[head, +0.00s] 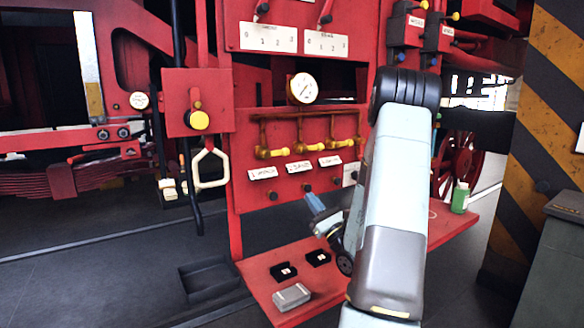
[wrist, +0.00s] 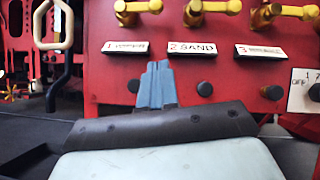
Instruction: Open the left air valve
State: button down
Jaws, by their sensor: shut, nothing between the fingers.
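Three yellow valve handles hang from a brass pipe on the red panel. The left valve (head: 272,153) sits above a white label marked 1; its lower end shows in the wrist view (wrist: 137,6). The middle valve (head: 303,148) sits above the label "2 SAND" (wrist: 192,49), and the right valve (head: 341,143) above the label marked 3 (wrist: 261,51). My gripper (head: 311,196) is shut and empty, with its blue fingers together. In the wrist view the fingertips (wrist: 157,64) show below the handles, between labels 1 and 2. They appear apart from the valves.
A round gauge (head: 303,88) is above the valves. Black knobs (wrist: 204,88) line the panel under the labels. A cream loop handle (head: 209,168) hangs at left. A red shelf (head: 262,276) below holds a grey box (head: 291,297) and small black boxes. A green bottle (head: 460,197) stands at right.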

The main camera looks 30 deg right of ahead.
aim_at(277, 153)
jog(key=s+r+x, duration=0.1)
jog(key=r+x, duration=0.1)
jog(key=x, duration=1.1)
jog(key=shift+s+a+r, duration=0.2)
jog(key=shift+s+a, duration=0.05)
jog(key=shift+s, duration=0.1)
